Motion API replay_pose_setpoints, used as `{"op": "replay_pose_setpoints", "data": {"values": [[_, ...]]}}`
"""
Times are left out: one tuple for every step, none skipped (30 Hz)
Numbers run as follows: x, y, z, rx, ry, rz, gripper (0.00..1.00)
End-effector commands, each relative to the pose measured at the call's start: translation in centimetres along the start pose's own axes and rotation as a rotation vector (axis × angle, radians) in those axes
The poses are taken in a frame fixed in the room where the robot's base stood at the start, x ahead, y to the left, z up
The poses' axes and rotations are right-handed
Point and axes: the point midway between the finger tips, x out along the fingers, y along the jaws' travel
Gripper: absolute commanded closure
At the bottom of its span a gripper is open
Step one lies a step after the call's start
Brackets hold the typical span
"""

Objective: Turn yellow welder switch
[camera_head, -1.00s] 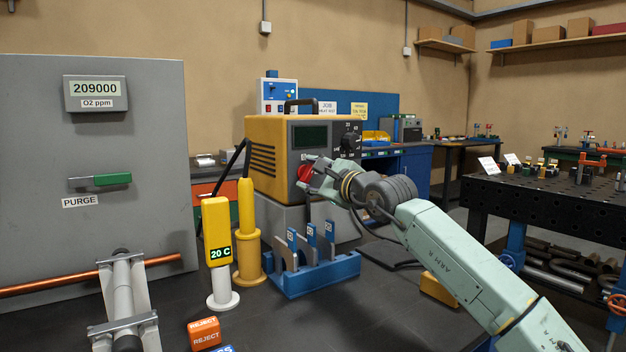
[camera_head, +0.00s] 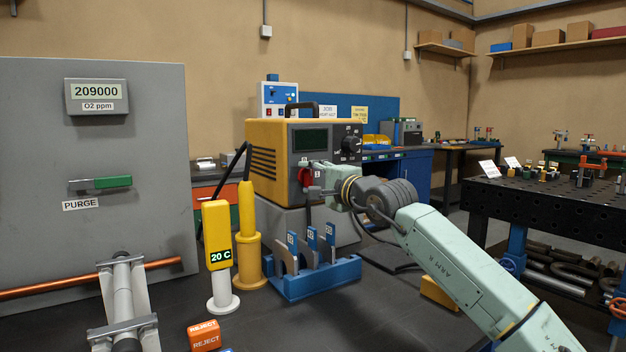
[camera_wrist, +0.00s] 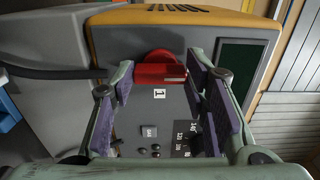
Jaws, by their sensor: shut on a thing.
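The yellow welder (camera_head: 262,133) stands on a grey block at the middle of the head view, its dark front panel facing right. Its red switch (camera_head: 305,177) is low on the left of that panel, partly hidden by my gripper (camera_head: 318,177). In the wrist view the red switch (camera_wrist: 160,72) has a round base and a bar-shaped handle. The bar lies between the fingers of my gripper (camera_wrist: 161,76), which is shut on it. A white label marked 1 (camera_wrist: 160,93) is beside the switch on the panel.
A black knob (camera_head: 351,144) and a dark display (camera_head: 310,139) are on the same panel. A blue rack (camera_head: 318,278) with several plates stands in front of the welder. A yellow torch-like post (camera_head: 247,225) and a 20 C meter (camera_head: 217,240) stand to its left.

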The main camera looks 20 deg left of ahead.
Motion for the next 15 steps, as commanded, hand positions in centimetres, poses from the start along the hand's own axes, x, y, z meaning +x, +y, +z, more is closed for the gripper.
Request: {"op": "replay_pose_setpoints", "data": {"values": [[0.02, -0.07, 0.06, -0.007, -0.001, -0.002, 0.86], [0.02, -0.07, 0.06, -0.009, -0.001, -0.002, 0.86], [0.02, -0.07, 0.07, -0.011, -0.001, -0.002, 0.86], [0.02, -0.07, 0.06, -0.012, -0.001, -0.002, 0.86], [0.02, -0.07, 0.06, -0.013, -0.001, -0.002, 0.86], [0.02, -0.07, 0.07, -0.014, -0.001, -0.002, 0.86], [0.02, -0.07, 0.06, -0.014, -0.001, -0.002, 0.86], [0.02, -0.07, 0.06, -0.014, -0.001, -0.002, 0.86], [0.02, -0.08, 0.06, -0.014, -0.001, -0.002, 0.86], [0.02, -0.08, 0.06, -0.014, -0.001, -0.002, 0.86], [0.02, -0.08, 0.06, -0.014, -0.001, -0.002, 0.86], [0.02, -0.08, 0.06, -0.014, 0.000, -0.002, 0.86], [0.02, -0.08, 0.06, -0.014, 0.000, -0.002, 0.86], [0.02, -0.08, 0.06, -0.014, 0.000, -0.002, 0.58], [0.02, -0.08, 0.06, -0.014, -0.001, -0.002, 0.55]]}}
